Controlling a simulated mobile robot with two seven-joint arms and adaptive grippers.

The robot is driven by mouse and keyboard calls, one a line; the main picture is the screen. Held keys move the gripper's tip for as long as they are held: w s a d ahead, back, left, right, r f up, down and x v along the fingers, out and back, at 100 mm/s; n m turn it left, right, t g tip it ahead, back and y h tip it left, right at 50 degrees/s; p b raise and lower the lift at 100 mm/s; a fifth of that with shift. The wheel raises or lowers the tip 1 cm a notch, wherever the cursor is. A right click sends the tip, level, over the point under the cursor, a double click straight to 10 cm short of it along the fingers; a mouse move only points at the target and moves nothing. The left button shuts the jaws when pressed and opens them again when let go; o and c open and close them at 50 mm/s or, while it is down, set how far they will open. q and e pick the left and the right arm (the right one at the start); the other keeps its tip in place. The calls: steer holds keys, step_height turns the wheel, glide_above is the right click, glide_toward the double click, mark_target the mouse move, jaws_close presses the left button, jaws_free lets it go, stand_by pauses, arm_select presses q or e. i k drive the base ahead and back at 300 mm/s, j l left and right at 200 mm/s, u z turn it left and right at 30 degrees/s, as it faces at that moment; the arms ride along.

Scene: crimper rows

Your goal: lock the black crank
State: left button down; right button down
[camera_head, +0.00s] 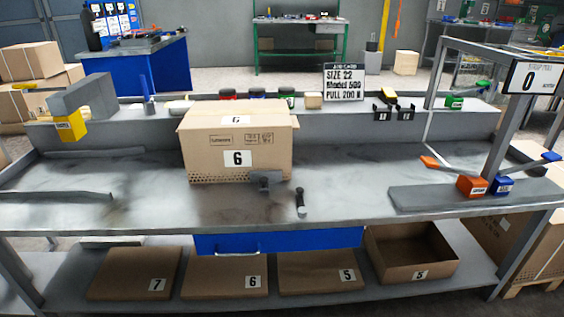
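A small dark grey block (265,180) sits on the bench in front of the large cardboard box marked 6. Just to its right, a short dark handle with a grey end (301,203) points toward the front edge. These may be parts of the black crank, but I cannot tell whether they are joined or locked. Two small black blocks (382,112) stand on the back ledge, with a yellow-tipped piece (388,95) by them. Neither of my grippers can be made out in the head view.
The cardboard box (238,143) stands mid-bench. At right, orange (472,186) and blue (501,187) blocks with levers stand on a grey plate (410,198). A yellow block (69,127) is at left. Cartons (225,277) lie below. The bench front has free room.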

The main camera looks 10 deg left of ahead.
mark_target(302, 212)
steer(key=i+l+u, duration=0.1)
steer(key=u, duration=0.3)
steer(key=l+u, duration=0.1)
steer(key=u, duration=0.3)
steer(key=i+l+u, duration=0.1)
steer(key=u, duration=0.3)
steer(key=l+u, duration=0.15)
steer(key=u, duration=0.2)
